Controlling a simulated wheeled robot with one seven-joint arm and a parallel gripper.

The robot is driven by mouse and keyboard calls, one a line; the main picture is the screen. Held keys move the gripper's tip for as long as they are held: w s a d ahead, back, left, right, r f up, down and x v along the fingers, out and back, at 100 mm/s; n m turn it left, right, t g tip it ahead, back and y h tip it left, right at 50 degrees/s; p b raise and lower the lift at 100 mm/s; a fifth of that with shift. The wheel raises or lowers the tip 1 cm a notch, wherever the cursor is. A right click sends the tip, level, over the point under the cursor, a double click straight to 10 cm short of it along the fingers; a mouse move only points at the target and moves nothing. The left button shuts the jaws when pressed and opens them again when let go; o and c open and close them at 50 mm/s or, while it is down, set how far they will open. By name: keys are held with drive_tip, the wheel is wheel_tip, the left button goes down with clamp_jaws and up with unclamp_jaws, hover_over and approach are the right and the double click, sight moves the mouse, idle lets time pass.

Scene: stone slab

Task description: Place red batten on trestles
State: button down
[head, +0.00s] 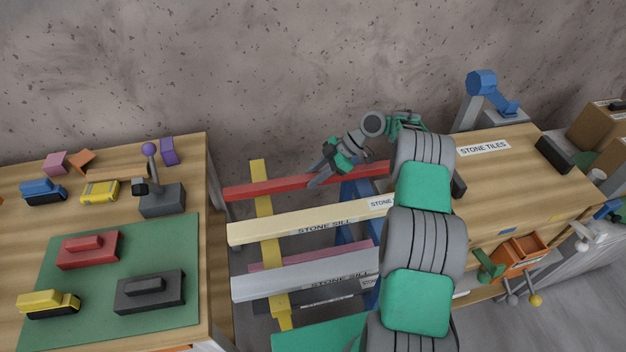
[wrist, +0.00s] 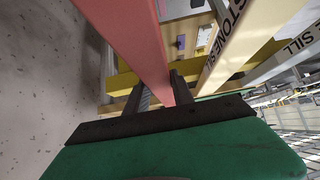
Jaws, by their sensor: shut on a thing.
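The red batten (head: 262,187) is a long bar held level across the back end of the yellow trestle (head: 266,228), with its right part running over the blue trestle (head: 349,198). I cannot tell whether it touches them or hangs just above. My gripper (head: 319,178) is shut on the batten between the two trestles. In the wrist view the batten (wrist: 128,38) runs away between the fingers (wrist: 158,92), with the yellow trestle (wrist: 120,82) crossing beyond. My arm hides the batten's right end and part of the blue trestle.
A cream stone sill (head: 300,222) and a grey one (head: 300,283) lie across the trestles in front of the batten. A wooden table (head: 20,222) with a green mat (head: 205,285) and toy-like items stands left. A wooden bench (head: 545,182) with a blue clamp-like device (head: 483,84) stands right.

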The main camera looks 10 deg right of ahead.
drive_tip(key=shift+f, duration=1.35)
drive_tip(key=c, duration=1.1)
unclamp_jaws()
